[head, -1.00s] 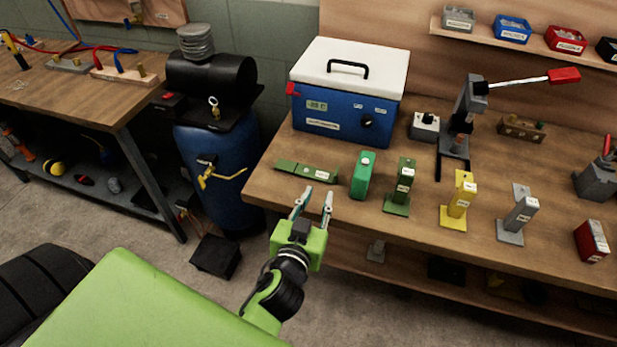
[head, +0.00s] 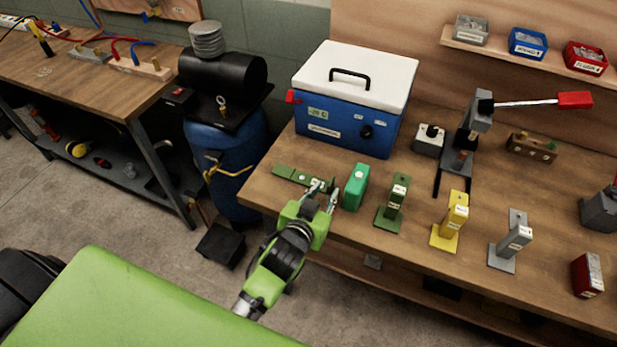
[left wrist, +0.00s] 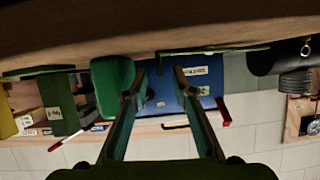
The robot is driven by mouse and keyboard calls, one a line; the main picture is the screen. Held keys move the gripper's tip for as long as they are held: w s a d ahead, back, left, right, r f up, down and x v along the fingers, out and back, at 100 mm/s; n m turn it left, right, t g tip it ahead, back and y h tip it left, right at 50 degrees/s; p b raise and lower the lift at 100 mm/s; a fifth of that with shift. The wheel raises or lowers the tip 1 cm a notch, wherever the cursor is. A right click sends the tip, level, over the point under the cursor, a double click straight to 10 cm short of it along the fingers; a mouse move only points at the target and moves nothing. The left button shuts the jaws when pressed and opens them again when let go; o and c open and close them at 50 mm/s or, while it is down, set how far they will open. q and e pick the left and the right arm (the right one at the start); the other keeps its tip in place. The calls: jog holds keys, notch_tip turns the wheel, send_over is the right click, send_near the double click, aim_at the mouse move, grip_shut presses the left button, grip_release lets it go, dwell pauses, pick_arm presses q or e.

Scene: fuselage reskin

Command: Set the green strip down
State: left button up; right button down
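The green strip (head: 290,175) lies flat on the wooden bench near its left front corner, in front of the blue cooler. It shows edge-on along the bench edge in the left wrist view (left wrist: 225,49), which is upside down. My left gripper (head: 325,191) is at the strip's right end, partly covering it in the head view. Its fingers stand apart in the left wrist view (left wrist: 160,74), with the blue cooler showing between them and nothing held. I cannot tell whether a finger touches the strip. My right gripper is not in view.
A green block (head: 356,187) stands close to the right of my left gripper. Green (head: 396,192), yellow (head: 456,212) and grey (head: 518,238) brackets stand farther right. The blue cooler (head: 345,125) with its white lid is behind. A lever press (head: 478,115) stands at the back.

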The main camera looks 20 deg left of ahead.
aim_at(330, 183)
pick_arm(q)
jog(key=shift+w+r+p, duration=0.1)
jog(key=shift+w+p, duration=0.2)
jog(key=shift+w, duration=0.3)
jog(key=p+x, duration=0.1)
jog(key=x, duration=0.2)
jog(key=shift+w+d+r, duration=0.1)
jog(key=shift+w, duration=0.1)
jog(key=shift+w+f, duration=0.25)
jog(key=shift+w, duration=0.2)
grip_shut()
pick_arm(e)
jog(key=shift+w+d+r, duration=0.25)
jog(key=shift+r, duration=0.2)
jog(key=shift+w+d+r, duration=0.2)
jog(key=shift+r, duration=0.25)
